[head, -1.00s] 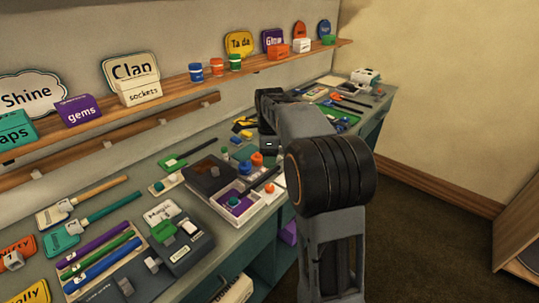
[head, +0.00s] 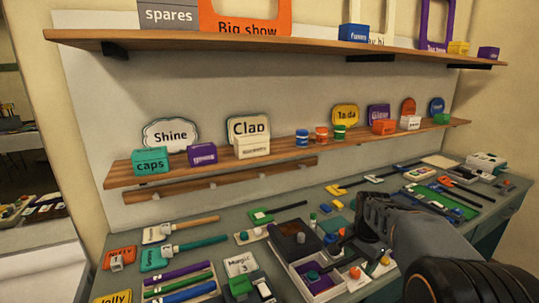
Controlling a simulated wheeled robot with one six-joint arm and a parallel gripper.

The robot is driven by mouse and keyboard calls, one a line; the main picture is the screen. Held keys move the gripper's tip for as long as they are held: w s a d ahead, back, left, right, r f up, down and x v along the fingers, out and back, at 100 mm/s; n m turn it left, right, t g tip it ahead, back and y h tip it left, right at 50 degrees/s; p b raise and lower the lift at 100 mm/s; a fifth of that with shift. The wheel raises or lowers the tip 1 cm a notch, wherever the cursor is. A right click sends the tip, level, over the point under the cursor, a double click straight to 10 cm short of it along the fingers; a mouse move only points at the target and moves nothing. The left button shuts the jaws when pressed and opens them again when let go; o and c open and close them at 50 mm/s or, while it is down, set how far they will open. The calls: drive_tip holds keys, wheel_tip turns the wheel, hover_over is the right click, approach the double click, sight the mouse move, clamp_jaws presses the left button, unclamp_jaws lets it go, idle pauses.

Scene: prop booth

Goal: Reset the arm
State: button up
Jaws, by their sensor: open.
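My gripper (head: 362,248) is at the lower right of the head view, at the end of my grey arm. It hangs low over the bench (head: 222,254), close to a dark box (head: 294,237) and a white tray (head: 289,270) with small coloured parts. It looks dark against the bench, and its fingers are hard to make out. I see nothing held in it.
A lower shelf (head: 290,150) carries small boxes, signs and coloured jars above the bench. A higher shelf (head: 290,43) holds a grey spares box and coloured frames. Brushes, markers (head: 182,278) and small parts crowd the bench. The wall between the shelves is clear.

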drive_tip(key=s+a+n+t, duration=0.1)
drive_tip(key=s+a+n, duration=0.3)
drive_tip(key=s+n, duration=0.2)
drive_tip(key=s+a+n+t, duration=0.2)
drive_tip(key=s+a+n, duration=0.2)
drive_tip(key=s, duration=0.7)
drive_tip(key=shift+a+r+n+p, duration=0.3)
drive_tip(key=shift+a+r+n, duration=0.15)
drive_tip(key=shift+n, duration=0.45)
drive_tip(key=shift+s, duration=0.1)
